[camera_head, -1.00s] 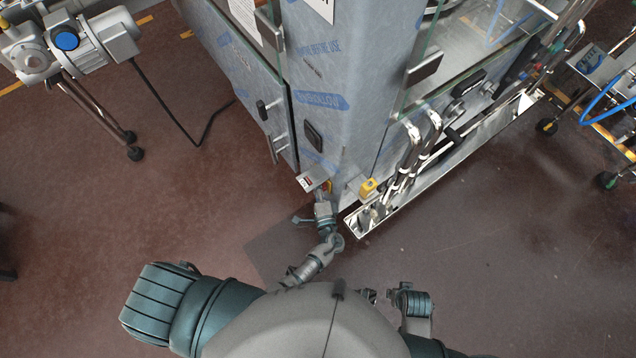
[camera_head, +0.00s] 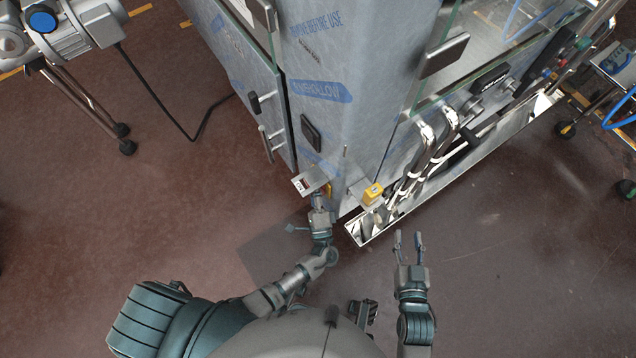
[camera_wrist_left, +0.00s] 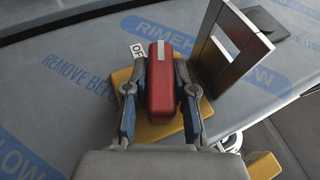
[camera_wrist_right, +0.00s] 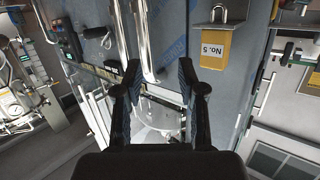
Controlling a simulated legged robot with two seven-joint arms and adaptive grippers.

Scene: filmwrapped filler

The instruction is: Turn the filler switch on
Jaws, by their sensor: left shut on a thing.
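The filler switch is a red handle (camera_wrist_left: 161,78) on a yellow plate (camera_wrist_left: 190,118), with a white OFF label (camera_wrist_left: 138,50) beside it, in the left wrist view. My left gripper (camera_wrist_left: 161,95) is shut on the red handle, one finger on each side. In the head view the left gripper (camera_head: 320,200) reaches the filler's lower corner, where the switch is mostly hidden. The filler (camera_head: 350,70) is wrapped in film with blue print. My right gripper (camera_head: 408,240) is open and empty, right of the filler's corner; its fingers also show apart in the right wrist view (camera_wrist_right: 160,85).
A small yellow box (camera_head: 373,193) sticks out at the filler's corner. Bent steel pipes (camera_head: 425,150) and a shiny tray (camera_head: 360,232) run along its right side. A motor on legs (camera_head: 75,30) stands at the upper left. The floor in front is clear.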

